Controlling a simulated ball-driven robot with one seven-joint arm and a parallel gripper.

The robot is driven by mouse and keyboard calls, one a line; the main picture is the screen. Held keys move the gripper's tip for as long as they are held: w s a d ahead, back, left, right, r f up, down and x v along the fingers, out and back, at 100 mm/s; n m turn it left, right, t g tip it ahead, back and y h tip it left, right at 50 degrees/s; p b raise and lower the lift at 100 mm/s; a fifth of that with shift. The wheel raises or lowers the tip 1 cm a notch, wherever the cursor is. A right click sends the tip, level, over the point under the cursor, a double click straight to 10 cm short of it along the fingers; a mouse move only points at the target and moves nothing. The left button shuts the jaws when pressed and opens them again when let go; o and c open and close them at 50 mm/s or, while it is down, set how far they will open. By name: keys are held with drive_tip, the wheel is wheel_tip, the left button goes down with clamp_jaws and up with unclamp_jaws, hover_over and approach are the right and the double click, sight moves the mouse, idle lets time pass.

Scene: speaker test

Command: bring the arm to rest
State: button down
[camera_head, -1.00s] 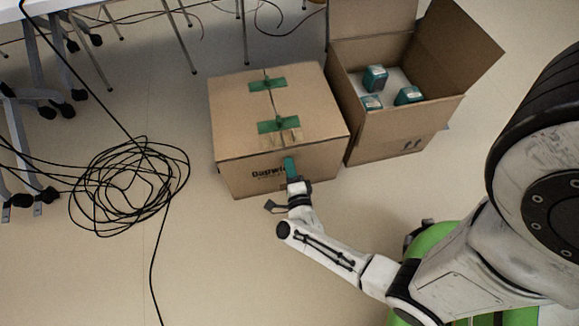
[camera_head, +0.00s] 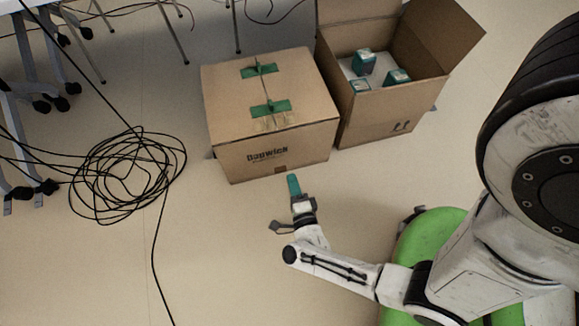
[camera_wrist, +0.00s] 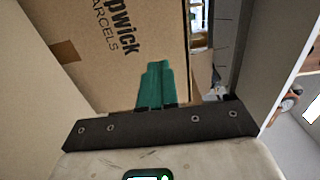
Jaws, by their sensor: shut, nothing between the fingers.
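My gripper (camera_head: 293,186) is in front of the closed cardboard box in the head view, apart from it, with bare floor between them. Its green fingers are together with nothing between them. In the wrist view the shut fingers (camera_wrist: 156,85) point at the box's printed side. My arm (camera_head: 335,268) reaches out low from the right, bent at the elbow.
The taped cardboard box (camera_head: 285,150) stands on the floor. Behind it to the right is an open box (camera_head: 385,118) holding small teal-and-white items (camera_head: 364,62). A tangled black cable (camera_head: 125,175) lies at left, near chair legs.

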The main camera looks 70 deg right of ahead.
drive_tip(key=shift+s+a, duration=0.45)
drive_tip(key=shift+a, duration=0.1)
drive_tip(key=w+a+r+n+y, duration=0.3)
drive_tip(key=w+a+n+y, duration=0.4)
drive_tip(key=n, duration=0.3)
drive_tip(key=w+a+r+n+y, duration=0.3)
drive_tip(key=w+a+n+y, duration=0.25)
drive_tip(key=n+y, duration=0.5)
drive_tip(key=s+d+r+n+g+h, duration=0.25)
drive_tip(key=s+r+n+g, duration=0.2)
drive_tip(key=s, duration=0.35)
drive_tip(key=s+d+r+n+g+h, duration=0.1)
drive_tip(key=s+d+r+n+g, duration=0.25)
drive_tip(key=s+g, duration=0.35)
wheel_tip(320, 180, up, 37)
drive_tip(key=s+t+p, duration=0.1)
drive_tip(key=p, duration=3.6)
drive_tip(key=shift+a, duration=0.15)
